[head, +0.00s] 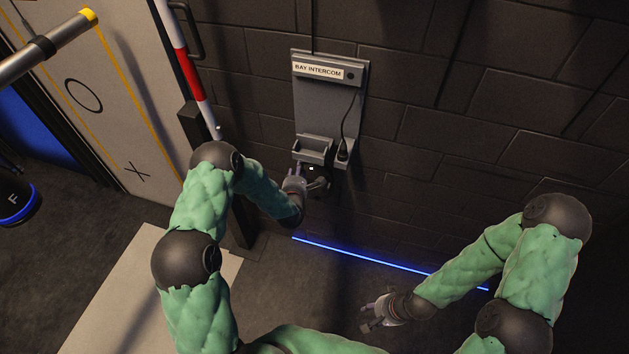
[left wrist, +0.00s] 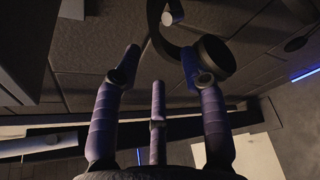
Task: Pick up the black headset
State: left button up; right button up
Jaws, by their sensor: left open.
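The black headset (left wrist: 216,58) shows in the left wrist view at the upper middle, with a round ear cup and a curved band. In the head view its dark shape (head: 319,182) is under the intercom panel, partly hidden by my left gripper. My left gripper (head: 308,184) is at the headset in the head view. Its purple fingers (left wrist: 158,72) are spread open in the left wrist view. The right finger's tip overlaps the headset beside the ear cup; I cannot tell whether they touch. My right gripper (head: 372,315) is low over the floor, apart and empty, its fingers spread.
The grey bay intercom panel (head: 325,112) with a small shelf (head: 313,147) and a cord is on the dark block wall (head: 450,115). A red and white pole (head: 188,70) stands left of it. A blue light strip (head: 390,262) runs along the wall's foot.

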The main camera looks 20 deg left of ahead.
pick_arm(q)
jog(key=shift+d+b+x, duration=0.2)
jog(key=shift+b+x, duration=0.3)
jog(key=shift+x, duration=1.85)
jog(key=shift+r, duration=0.15)
grip_shut()
